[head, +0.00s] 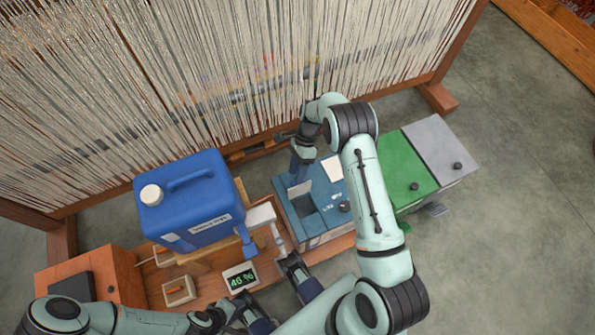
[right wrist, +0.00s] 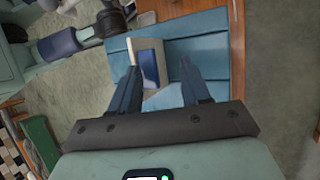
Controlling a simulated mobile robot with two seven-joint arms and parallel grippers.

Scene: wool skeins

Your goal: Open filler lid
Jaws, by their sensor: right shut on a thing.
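The teal box (head: 305,228) stands on the wooden bench, right of the blue jug. My right gripper (head: 299,178) reaches down onto its top from behind and is shut on a part there, which I take to be the filler lid; the fingers hide much of it. In the right wrist view, my right gripper (right wrist: 160,88) has its fingers either side of a light blue part. A beige-edged piece with a dark blue middle (right wrist: 150,67) shows just beyond.
The blue jug (head: 190,196) with a white cap stands left. A 40 % display (head: 240,278) sits in front. A green bin (head: 402,165) and a grey bin (head: 440,147) stand right. A loom with pale threads (head: 200,70) closes off the back.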

